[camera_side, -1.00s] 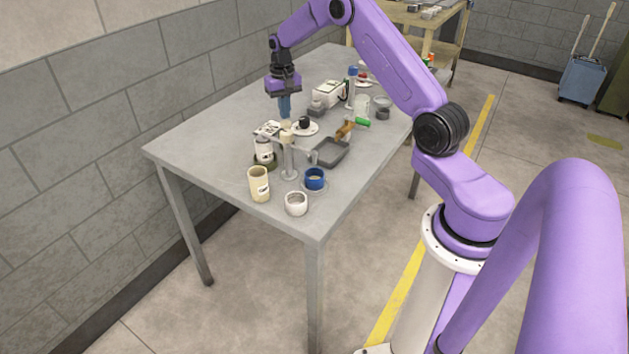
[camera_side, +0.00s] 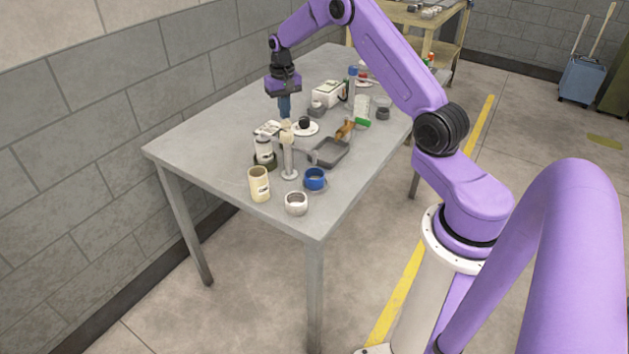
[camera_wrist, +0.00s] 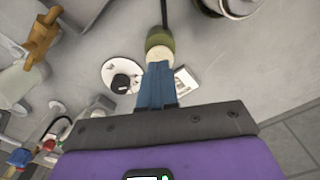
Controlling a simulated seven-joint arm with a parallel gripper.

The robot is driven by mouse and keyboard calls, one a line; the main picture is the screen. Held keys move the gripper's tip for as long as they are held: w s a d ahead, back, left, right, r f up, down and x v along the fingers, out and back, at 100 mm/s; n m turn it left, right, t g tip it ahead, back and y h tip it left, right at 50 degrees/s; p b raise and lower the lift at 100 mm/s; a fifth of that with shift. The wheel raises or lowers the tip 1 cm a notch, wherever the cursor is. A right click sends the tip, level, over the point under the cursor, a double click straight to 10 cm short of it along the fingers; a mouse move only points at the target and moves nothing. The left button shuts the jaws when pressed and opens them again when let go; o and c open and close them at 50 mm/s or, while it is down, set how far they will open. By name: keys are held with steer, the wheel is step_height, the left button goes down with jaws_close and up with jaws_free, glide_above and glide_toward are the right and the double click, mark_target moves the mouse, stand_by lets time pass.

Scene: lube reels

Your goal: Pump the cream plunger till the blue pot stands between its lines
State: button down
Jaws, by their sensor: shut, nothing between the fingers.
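My gripper (camera_side: 285,116) points down with its blue fingers together and nothing between them. The cream plunger (camera_side: 287,128) tops a pale post right below the fingertips. In the wrist view the closed fingers (camera_wrist: 158,72) reach to the cream plunger top (camera_wrist: 159,53), with an olive collar beyond it. They look touching or nearly so. The blue pot (camera_side: 315,180) stands upright on the table, to the right of the post's foot. Its lines and fill level are too small to read.
A cream cup (camera_side: 259,185) and a white cup (camera_side: 296,204) stand near the front. A grey tray (camera_side: 330,153) and a white plate (camera_side: 305,128) lie behind the pot. The far left tabletop is clear.

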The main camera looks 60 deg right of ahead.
mark_target(286, 122)
steer(key=shift+f, duration=0.1)
stand_by(0.5)
steer(key=shift+f, duration=1.8)
steer(key=shift+r, duration=3.8)
